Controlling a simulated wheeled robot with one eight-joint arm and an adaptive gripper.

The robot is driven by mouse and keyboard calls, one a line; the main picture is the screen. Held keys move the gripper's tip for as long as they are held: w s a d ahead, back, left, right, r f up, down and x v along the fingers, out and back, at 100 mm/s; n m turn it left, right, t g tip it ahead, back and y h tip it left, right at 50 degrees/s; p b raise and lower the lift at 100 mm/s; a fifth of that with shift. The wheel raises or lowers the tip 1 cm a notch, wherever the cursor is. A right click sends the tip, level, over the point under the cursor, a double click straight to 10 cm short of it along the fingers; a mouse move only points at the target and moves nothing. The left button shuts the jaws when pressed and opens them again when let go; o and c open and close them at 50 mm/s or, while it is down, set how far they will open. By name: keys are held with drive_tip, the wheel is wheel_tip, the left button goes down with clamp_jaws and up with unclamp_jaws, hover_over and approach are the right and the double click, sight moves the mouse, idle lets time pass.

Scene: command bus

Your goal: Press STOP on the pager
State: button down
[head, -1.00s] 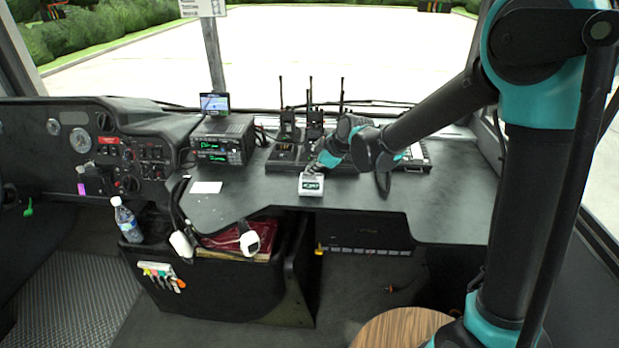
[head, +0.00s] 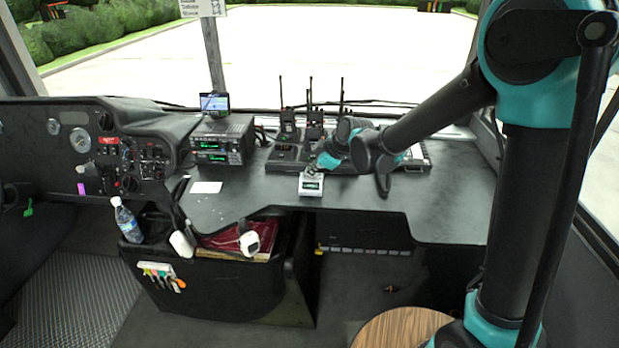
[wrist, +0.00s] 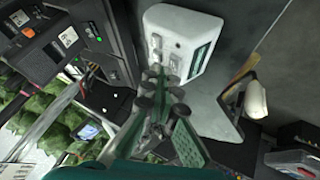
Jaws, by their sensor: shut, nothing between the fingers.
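The pager (head: 311,187) is a small white box with a dark green-lit screen, on the dark dash top in the head view. In the wrist view the pager (wrist: 190,30) fills the upper middle, with small grey buttons along one side and its screen strip beside them. My gripper (wrist: 155,76) is shut and empty, its fingertips at the pager's button edge. In the head view my gripper (head: 314,168) is just behind the pager. I cannot tell whether the tips touch a button, and I cannot read the button labels.
A radio unit (head: 222,140) with green displays stands to the left, with a small screen (head: 214,103) above it. Handheld radios (head: 289,125) stand in a charger behind the pager. A white card (head: 206,187) lies left of it.

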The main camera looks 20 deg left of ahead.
drive_tip(key=shift+w+r, duration=0.15)
drive_tip(key=shift+r, duration=0.7)
drive_tip(key=r, duration=0.5)
drive_tip(key=shift+w+a, duration=0.1)
drive_tip(key=shift+w, duration=0.3)
